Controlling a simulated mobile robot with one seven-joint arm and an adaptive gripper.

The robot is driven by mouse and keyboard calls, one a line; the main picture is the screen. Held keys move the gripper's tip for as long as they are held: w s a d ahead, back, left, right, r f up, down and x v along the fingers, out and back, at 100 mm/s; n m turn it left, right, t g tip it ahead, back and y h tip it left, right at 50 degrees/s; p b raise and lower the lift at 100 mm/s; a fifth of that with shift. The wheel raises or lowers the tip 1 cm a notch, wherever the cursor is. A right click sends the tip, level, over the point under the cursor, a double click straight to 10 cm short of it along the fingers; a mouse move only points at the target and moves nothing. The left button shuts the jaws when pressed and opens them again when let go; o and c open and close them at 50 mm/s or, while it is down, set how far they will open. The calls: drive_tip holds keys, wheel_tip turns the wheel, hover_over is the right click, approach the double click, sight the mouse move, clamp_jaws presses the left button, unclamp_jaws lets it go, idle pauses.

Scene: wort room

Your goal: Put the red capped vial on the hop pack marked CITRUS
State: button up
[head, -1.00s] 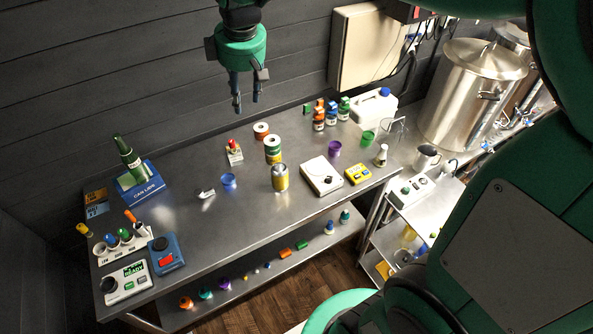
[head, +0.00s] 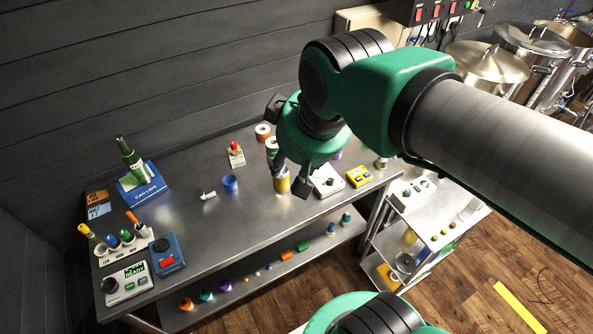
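A small red-topped object (head: 234,146), which may be the red capped vial, is at the back middle of the steel table. It is at a small white and yellow piece (head: 236,159); I cannot tell whether it stands on it or is part of it. Flat orange (head: 96,196) and blue (head: 97,211) packs lie at the table's left end. Their print is too small to read, so I cannot tell which pack says CITRUS.
A blue cup (head: 231,183), a white scale (head: 326,181) and a yellow device (head: 359,177) stand on the table (head: 240,218). A vial rack (head: 120,245) is in front. My arm hides the back right.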

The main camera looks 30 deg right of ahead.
drive_tip(key=s, duration=0.1)
drive_tip(key=s+f, duration=0.1)
drive_tip(key=s+m, duration=0.1)
drive_tip(key=shift+s+f, duration=0.1)
drive_tip(key=shift+f, duration=0.15)
wheel_tip(320, 180, down, 7)
drive_tip(key=b, duration=0.6)
drive_tip(key=shift+r+b, duration=0.15)
drive_tip(key=shift+b, duration=0.2)
